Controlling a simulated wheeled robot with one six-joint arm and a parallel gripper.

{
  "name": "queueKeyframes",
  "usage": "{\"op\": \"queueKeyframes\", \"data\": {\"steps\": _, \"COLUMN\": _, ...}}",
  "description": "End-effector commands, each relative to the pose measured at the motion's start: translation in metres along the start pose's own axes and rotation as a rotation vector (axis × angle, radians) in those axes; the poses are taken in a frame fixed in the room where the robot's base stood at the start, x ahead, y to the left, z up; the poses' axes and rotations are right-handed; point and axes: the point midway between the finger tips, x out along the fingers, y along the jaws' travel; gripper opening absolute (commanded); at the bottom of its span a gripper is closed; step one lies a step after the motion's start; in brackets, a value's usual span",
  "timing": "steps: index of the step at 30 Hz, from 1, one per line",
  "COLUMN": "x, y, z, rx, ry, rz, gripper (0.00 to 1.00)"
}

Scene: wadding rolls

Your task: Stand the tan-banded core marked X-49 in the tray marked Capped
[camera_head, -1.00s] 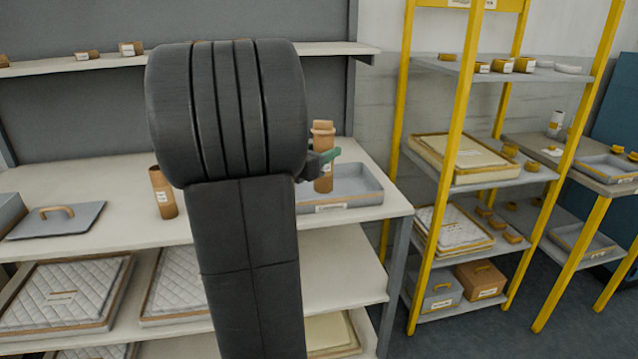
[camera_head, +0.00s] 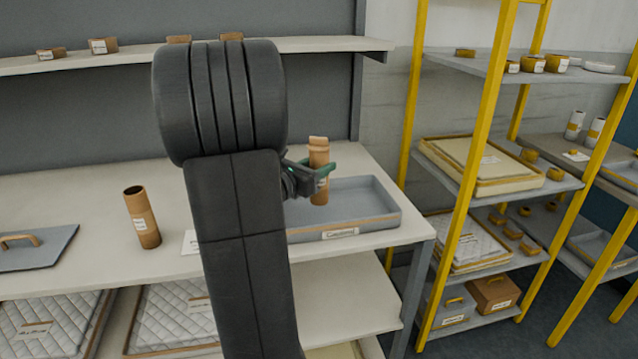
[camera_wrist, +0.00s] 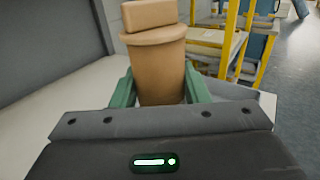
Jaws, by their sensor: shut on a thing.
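My gripper (camera_head: 322,173) is shut on a brown cardboard core (camera_head: 319,188) with a lighter cap-like piece on top. The tray has a tan front edge and a white label too small to read surely. In the wrist view the core (camera_wrist: 160,75) stands between my green fingers, its lower part hidden. No X-49 mark is readable on it.
Another brown core (camera_head: 142,222), open-topped, stands on the table (camera_head: 90,200) to the left. A grey lid with a tan handle (camera_head: 40,252) lies farther left. A wall shelf (camera_head: 300,45) runs above. A yellow-framed rack (camera_head: 470,190) stands right, past a gap.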

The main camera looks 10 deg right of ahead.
Motion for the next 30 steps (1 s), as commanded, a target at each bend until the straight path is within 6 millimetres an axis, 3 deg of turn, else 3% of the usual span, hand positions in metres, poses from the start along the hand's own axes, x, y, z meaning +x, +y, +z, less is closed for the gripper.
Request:
{"op": "queueKeyframes", "data": {"steps": 9, "x": 0.0, "y": 0.0, "z": -0.038, "rx": -0.003, "ry": 0.0, "rz": 0.002, "gripper": 0.18}}
{"op": "queueKeyframes", "data": {"steps": 23, "x": 0.0, "y": 0.0, "z": -0.043, "rx": 0.001, "ry": -0.001, "rz": 0.001, "gripper": 0.18}}
{"op": "queueKeyframes", "data": {"steps": 24, "x": 0.0, "y": 0.0, "z": -0.042, "rx": 0.0, "ry": -0.001, "rz": 0.001, "gripper": 0.43}}
{"op": "queueKeyframes", "data": {"steps": 27, "x": 0.0, "y": 0.0, "z": -0.041, "rx": 0.0, "ry": 0.0, "rz": 0.001, "gripper": 0.63}}
{"op": "queueKeyframes", "data": {"steps": 30, "x": 0.0, "y": 0.0, "z": -0.041, "rx": 0.0, "ry": 0.0, "rz": 0.001, "gripper": 0.63}}
